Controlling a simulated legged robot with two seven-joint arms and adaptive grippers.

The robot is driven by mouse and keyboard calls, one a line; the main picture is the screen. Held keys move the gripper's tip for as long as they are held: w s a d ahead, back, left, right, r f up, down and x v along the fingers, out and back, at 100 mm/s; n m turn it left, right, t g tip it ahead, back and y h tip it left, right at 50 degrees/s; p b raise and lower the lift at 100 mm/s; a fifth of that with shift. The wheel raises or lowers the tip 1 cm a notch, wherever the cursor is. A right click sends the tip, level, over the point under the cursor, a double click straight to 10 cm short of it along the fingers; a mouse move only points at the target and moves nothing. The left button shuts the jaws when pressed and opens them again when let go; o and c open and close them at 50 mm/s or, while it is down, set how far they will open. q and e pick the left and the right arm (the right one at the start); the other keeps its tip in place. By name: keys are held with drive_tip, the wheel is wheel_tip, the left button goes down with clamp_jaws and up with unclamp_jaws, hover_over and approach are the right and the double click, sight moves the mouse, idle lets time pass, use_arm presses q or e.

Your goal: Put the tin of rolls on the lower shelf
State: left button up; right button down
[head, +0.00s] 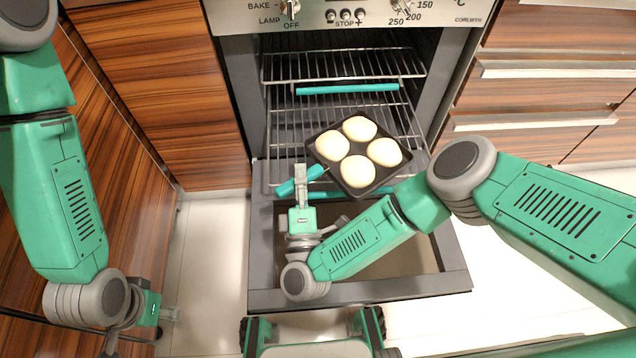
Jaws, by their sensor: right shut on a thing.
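The dark square tin (357,193) holds several pale round rolls (358,170). It sits at a slant over the front part of the lower shelf (278,140), a wire rack with a teal front strip; I cannot tell whether it rests on the rack or hovers above it. My right gripper (301,178) is shut on the tin's teal handle (316,172) at the tin's left side.
The oven's door (440,296) is folded down in front. The upper shelf (345,66), a wire rack with a teal strip (347,89), lies above and behind the tin. Wooden cabinets (160,90) flank the oven. The white floor (215,240) is clear on both sides.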

wheel_tip(320, 180, down, 8)
drive_tip(key=b, duration=0.4)
drive_tip(key=c, duration=1.6)
unclamp_jaws()
drive_tip(key=shift+o, duration=0.2)
